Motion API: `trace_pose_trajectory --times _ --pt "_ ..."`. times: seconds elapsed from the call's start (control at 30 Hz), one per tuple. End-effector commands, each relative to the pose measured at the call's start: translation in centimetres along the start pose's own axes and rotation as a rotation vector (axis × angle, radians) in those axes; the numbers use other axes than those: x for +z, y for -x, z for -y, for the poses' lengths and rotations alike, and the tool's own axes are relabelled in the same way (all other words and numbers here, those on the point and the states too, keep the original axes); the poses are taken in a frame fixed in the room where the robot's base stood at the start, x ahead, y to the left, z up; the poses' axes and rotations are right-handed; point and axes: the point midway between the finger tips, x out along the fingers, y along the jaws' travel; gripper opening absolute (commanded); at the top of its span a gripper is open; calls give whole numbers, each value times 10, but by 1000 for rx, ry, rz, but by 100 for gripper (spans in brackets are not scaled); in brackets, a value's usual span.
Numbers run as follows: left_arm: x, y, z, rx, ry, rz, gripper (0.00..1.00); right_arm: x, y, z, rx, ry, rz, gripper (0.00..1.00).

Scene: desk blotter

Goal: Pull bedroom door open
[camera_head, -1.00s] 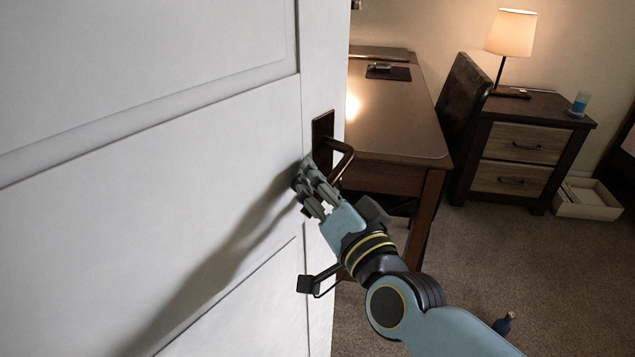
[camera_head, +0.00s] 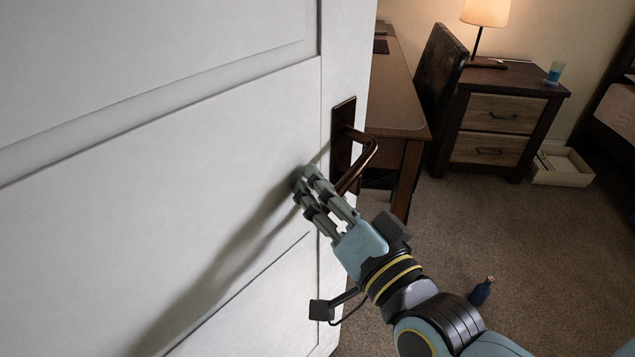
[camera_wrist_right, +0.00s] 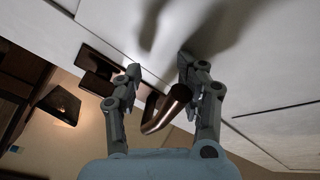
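The white panelled bedroom door (camera_head: 230,130) fills the left of the head view and stands ajar, its free edge in front of the room beyond. Its bronze lever handle (camera_head: 366,158) sits on a dark plate (camera_head: 343,135) near that edge. My right gripper (camera_head: 305,187) is at the handle, its fingers close to the door face. In the right wrist view the curved handle (camera_wrist_right: 168,108) lies between the two spread fingers of this gripper (camera_wrist_right: 160,80), with a gap on the left finger's side. My left gripper is not in view.
Beyond the door are a wooden desk (camera_head: 400,95), a dark chair (camera_head: 440,72), a nightstand (camera_head: 497,120) with a lamp (camera_head: 487,12), and a box (camera_head: 562,167). Carpet between is mostly clear.

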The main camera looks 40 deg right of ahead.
Motion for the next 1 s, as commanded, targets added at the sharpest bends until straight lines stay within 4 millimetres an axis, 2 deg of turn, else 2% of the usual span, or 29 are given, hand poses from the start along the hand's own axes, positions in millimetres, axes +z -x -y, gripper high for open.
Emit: trace_pose_trajectory --times 0.27,1.0 --pt "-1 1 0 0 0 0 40 -1 3 -1 1 1 2 40" --pt "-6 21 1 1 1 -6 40 -24 53 -13 1 0 2 40"
